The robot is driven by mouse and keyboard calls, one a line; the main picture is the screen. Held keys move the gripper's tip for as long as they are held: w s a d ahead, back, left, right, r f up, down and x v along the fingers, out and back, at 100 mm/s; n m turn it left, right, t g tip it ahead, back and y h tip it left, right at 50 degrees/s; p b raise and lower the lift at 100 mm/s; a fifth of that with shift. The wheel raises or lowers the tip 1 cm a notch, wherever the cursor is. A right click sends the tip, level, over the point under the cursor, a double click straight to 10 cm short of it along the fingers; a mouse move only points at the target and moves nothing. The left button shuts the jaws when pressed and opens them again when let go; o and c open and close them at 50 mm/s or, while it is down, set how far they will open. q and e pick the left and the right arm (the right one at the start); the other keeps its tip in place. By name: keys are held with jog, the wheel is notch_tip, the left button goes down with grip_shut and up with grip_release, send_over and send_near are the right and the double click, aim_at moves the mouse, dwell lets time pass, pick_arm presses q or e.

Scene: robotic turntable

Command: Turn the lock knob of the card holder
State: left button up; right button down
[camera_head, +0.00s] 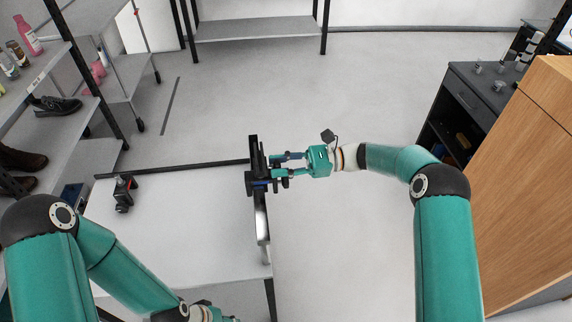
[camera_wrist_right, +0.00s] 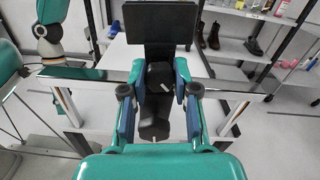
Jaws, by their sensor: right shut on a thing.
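The black card holder (camera_head: 254,155) stands at the right edge of the white table in the head view. In the right wrist view its flat dark plate (camera_wrist_right: 160,28) is upright at top centre. My right gripper (camera_head: 276,165) reaches it from the right. In the wrist view, the right gripper (camera_wrist_right: 160,84) is shut on the black lock knob (camera_wrist_right: 159,73), with one finger on each side. The knob is partly hidden by the fingers. My left gripper (camera_head: 222,318) is mostly cut off at the bottom of the head view, its fingers out of sight.
The white table (camera_head: 180,225) is mostly bare; a small black and red device (camera_head: 123,193) stands on its left part. Shelves with shoes (camera_head: 55,105) and bottles are at the left. A dark cabinet (camera_head: 470,95) and a wooden one (camera_head: 535,180) stand at the right. The floor between is clear.

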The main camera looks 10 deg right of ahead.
jog(key=n+b, duration=0.1)
jog(key=b, duration=0.2)
jog(key=shift+f+n, duration=0.25)
jog(key=shift+n, duration=0.15)
jog(key=shift+r+n+b, duration=0.2)
jog(key=shift+n+b, duration=0.2)
jog(key=shift+b, duration=0.05)
jog(key=c, duration=0.8)
grip_release()
jog(key=shift+c, duration=0.2)
jog(key=shift+d, duration=0.1)
